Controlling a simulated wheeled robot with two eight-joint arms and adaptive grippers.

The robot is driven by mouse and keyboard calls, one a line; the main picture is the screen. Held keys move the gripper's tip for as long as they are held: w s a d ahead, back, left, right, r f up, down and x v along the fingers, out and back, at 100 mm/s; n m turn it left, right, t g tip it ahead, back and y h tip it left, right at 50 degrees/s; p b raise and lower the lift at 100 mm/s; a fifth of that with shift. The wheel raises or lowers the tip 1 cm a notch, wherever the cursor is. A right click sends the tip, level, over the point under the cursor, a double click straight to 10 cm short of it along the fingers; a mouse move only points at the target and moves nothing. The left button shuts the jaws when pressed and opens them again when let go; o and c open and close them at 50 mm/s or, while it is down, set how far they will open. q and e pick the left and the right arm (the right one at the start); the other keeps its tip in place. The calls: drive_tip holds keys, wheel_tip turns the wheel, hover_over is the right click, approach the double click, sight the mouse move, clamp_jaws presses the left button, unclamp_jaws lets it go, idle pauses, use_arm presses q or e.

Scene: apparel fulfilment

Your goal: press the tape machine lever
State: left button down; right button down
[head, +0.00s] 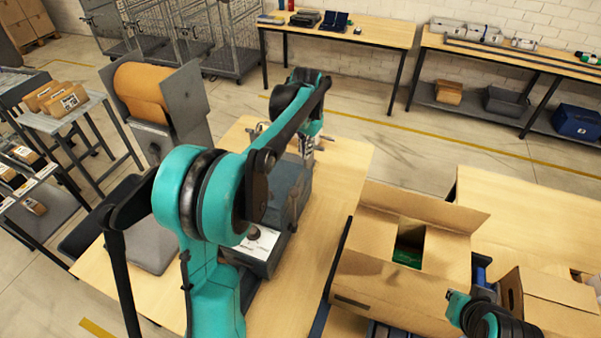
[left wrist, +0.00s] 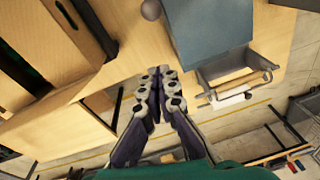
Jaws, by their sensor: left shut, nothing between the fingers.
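The tape machine (head: 258,252) is a grey box on the wooden table, partly hidden behind my left arm. In the left wrist view its blue-grey housing (left wrist: 212,30) is at the upper right, with a white roll (left wrist: 232,96) at its end. A round grey knob (left wrist: 150,9) at the top edge of that view looks like the lever's end; its shaft is not clear. My left gripper (head: 308,150) is beyond the machine in the head view. In the left wrist view the gripper (left wrist: 158,76) is shut and empty, beside the housing and apart from the knob.
An open cardboard box (head: 375,285) stands to the right of the machine, and another carton (head: 560,305) is at the lower right. A brown paper roll (head: 140,90) in a grey holder stands at the left. Bare tabletop (head: 345,160) lies right of my left gripper.

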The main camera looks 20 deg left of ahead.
use_arm(q)
wheel_tip(320, 180, down, 11)
drive_tip(key=s+a, duration=0.1)
drive_tip(key=s, duration=0.1)
drive_tip(key=shift+f, duration=0.15)
idle(0.3)
drive_tip(key=shift+s, duration=0.2)
